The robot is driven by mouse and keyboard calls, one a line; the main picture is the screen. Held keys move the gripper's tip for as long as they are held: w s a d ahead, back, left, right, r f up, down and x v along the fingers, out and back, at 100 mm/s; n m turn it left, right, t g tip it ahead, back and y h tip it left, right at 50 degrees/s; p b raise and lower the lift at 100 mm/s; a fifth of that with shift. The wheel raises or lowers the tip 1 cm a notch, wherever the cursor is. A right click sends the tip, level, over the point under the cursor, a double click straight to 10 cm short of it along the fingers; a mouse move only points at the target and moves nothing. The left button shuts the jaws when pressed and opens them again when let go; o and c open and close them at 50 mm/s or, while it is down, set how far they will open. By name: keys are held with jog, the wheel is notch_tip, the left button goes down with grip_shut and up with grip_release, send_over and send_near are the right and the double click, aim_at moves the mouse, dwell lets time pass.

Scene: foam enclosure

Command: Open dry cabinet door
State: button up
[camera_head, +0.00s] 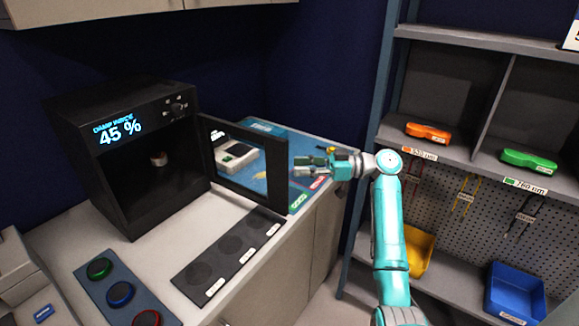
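The dry cabinet (118,104) is a black box on the counter at the left. Its lit display reads 45 %. Its glass-paned, black-framed door (238,188) stands swung wide open at the right side of the box, so the front is uncovered. A small pale round object (158,159) is inside. My gripper (296,166) is just right of the door's outer edge, pointing left toward it. A narrow gap seems to lie between them, but I cannot tell the depth. The fingers are too small to tell whether they are open.
A dark strip with round pads (228,254) lies on the counter before the door. A blue-grey panel with green, blue and red discs (120,293) is at front left. A mat (290,146) lies behind the door. Shelves (460,155) with orange and green cases stand at right.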

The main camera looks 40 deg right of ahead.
jog(key=v, duration=0.7)
jog(key=shift+s+d, duration=0.1)
dwell(0.4)
